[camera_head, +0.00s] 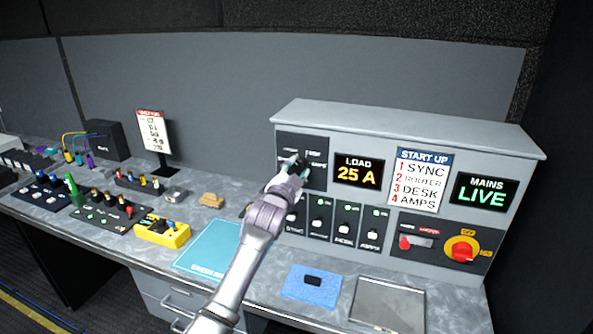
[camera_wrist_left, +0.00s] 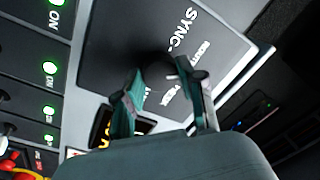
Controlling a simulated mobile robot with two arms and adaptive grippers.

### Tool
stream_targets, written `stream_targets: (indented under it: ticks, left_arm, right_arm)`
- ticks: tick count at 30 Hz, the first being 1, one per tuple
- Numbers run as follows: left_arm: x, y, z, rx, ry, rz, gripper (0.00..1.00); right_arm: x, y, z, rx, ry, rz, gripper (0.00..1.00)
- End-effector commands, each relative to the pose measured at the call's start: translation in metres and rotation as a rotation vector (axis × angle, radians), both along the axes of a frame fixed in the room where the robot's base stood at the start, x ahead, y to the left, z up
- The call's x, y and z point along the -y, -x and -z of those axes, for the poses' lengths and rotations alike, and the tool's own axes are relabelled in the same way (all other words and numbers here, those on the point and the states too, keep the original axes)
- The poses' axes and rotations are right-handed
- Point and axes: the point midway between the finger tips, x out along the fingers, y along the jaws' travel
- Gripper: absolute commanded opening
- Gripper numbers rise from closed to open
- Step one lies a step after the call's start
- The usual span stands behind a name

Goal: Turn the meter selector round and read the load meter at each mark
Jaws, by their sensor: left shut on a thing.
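The meter selector, a dark knob (camera_wrist_left: 158,68) on a dark panel (camera_head: 287,142), is mostly covered by my left gripper (camera_head: 297,168) in the head view. In the left wrist view my left gripper (camera_wrist_left: 165,95) has its two fingers around the knob, shut on it. Labels surround the knob; "SYNC" is readable in the wrist view, the others are partly hidden or blurred. The load meter (camera_head: 358,172) beside the panel reads "LOAD 25 A" in yellow digits. My right gripper is in neither view.
A row of switches (camera_head: 344,232) with green lights sits below the meter. A START UP card (camera_head: 422,178), a MAINS LIVE display (camera_head: 484,191) and a red rotary switch (camera_head: 461,249) are to the right.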

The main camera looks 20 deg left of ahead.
Motion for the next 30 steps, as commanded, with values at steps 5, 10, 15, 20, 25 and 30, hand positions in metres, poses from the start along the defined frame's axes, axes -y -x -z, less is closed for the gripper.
stream_targets:
  ticks: [5,10,15,20,25,30]
  left_arm:
    - [0.001,0.0,0.001,-0.009,0.169,0.001,0.04]
    - [0.001,0.0,0.001,-0.014,0.33,0.0,0.04]
    - [0.002,0.0,0.001,-0.021,0.492,0.0,0.04]
    - [0.002,0.0,0.001,-0.027,0.637,-0.001,0.05]
    - [0.002,0.0,0.001,-0.032,0.773,-0.001,0.04]
    - [0.002,0.0,0.001,-0.035,0.876,-0.001,0.04]
  right_arm:
    - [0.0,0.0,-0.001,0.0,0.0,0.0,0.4]
    - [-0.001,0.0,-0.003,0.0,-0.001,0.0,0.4]
    - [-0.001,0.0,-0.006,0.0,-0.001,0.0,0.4]
    - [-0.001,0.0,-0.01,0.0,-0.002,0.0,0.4]
    - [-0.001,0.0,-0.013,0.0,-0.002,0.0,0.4]
    - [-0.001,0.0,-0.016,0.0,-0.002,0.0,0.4]
